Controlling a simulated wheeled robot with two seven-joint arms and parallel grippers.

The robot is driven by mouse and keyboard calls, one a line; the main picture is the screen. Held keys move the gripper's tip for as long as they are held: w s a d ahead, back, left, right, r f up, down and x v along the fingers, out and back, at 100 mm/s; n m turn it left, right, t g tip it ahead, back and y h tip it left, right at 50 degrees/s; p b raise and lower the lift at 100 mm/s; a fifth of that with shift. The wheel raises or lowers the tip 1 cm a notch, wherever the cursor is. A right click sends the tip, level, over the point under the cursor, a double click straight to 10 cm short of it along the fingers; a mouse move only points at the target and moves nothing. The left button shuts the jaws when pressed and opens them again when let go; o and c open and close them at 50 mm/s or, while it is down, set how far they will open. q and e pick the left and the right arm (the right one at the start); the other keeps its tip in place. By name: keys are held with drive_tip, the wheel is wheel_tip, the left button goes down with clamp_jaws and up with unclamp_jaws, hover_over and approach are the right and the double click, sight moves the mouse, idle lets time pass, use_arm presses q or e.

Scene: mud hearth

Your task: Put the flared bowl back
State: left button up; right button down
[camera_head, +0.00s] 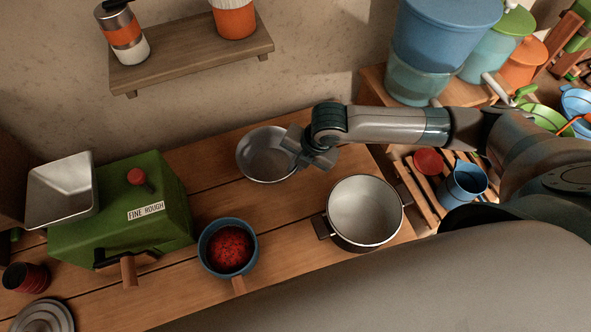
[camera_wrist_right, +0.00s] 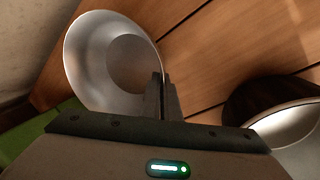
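The flared bowl (camera_head: 262,157) is a shiny metal bowl at the back of the wooden counter (camera_head: 190,160), below the wall shelf. My right gripper (camera_head: 299,154) reaches in from the right to the bowl's right rim. In the right wrist view the bowl (camera_wrist_right: 92,62) fills the upper left. The two fingers (camera_wrist_right: 163,97) are close together there, with the rim running in between them, so the gripper looks shut on the rim. I cannot tell whether the bowl rests on the counter or hangs just above it. My left gripper is not in view.
A steel pot (camera_head: 365,212) stands just right of the bowl. A blue pan (camera_head: 228,249) with red contents is in front, and a green grinder (camera_head: 120,215) is to the left. A wall shelf (camera_head: 190,52) holds a flask (camera_head: 124,36) and an orange container (camera_head: 234,18).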

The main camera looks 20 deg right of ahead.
wheel_tip(320, 180, down, 3)
drive_tip(key=shift+r+p, duration=0.1)
drive_tip(key=shift+p, duration=0.3)
drive_tip(key=shift+f, duration=0.25)
drive_tip(key=c, duration=2)
unclamp_jaws()
drive_tip(key=shift+f, duration=0.1)
drive_tip(key=b+v, duration=0.2)
drive_tip(key=v, duration=1)
